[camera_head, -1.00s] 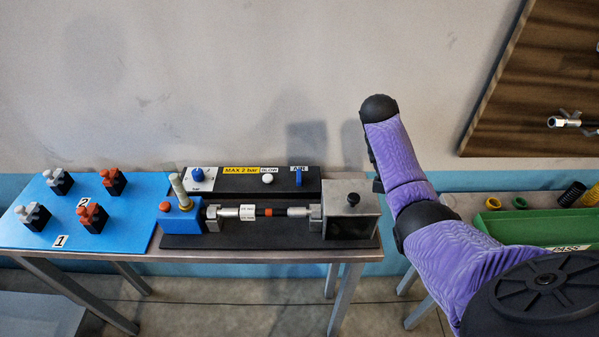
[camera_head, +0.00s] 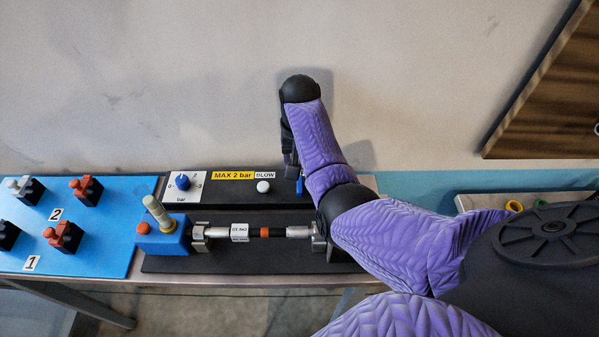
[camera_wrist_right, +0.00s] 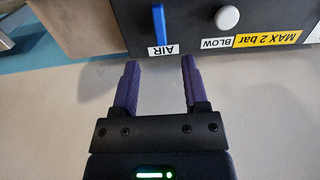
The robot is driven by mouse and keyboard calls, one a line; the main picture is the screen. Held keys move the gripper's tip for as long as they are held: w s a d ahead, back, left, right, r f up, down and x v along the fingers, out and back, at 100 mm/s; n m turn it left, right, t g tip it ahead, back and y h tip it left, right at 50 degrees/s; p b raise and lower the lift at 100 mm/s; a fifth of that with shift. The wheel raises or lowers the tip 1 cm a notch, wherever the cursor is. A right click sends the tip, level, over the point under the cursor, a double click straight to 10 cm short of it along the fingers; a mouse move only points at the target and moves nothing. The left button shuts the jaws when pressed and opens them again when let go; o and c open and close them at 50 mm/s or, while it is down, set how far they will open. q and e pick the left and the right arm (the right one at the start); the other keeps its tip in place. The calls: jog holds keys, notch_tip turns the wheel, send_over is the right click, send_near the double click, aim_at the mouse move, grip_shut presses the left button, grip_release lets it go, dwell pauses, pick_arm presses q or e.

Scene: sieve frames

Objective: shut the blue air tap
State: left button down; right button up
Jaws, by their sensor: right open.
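The blue air tap (camera_wrist_right: 159,24) is a narrow blue lever on the black panel, beside the AIR label (camera_wrist_right: 163,50) in the right wrist view. Its lever points across the panel, toward the panel's edge. In the head view the tap (camera_head: 299,187) shows just below my right wrist, and its label is hidden. My right gripper (camera_wrist_right: 159,66) is open and empty. The tap lies beyond its fingertips, roughly in line with the gap between them, and appears untouched. In the head view my arm mostly hides the gripper. My left gripper is not in view.
A white BLOW button (camera_head: 263,187) and a blue pressure knob (camera_head: 183,182) sit left of the tap. In front is a clamped tube fixture (camera_head: 265,232) with a blue block (camera_head: 160,238). A blue board (camera_head: 110,225) with several small clamps stands left. The wall is close behind.

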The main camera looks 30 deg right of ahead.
aim_at(300, 184)
notch_tip(300, 184, down, 8)
jog(key=b, duration=0.2)
jog(key=shift+s+r+b, duration=0.1)
jog(key=shift+r+b, duration=0.15)
jog(key=shift+b, duration=0.05)
jog(key=shift+c, duration=0.4)
grip_shut()
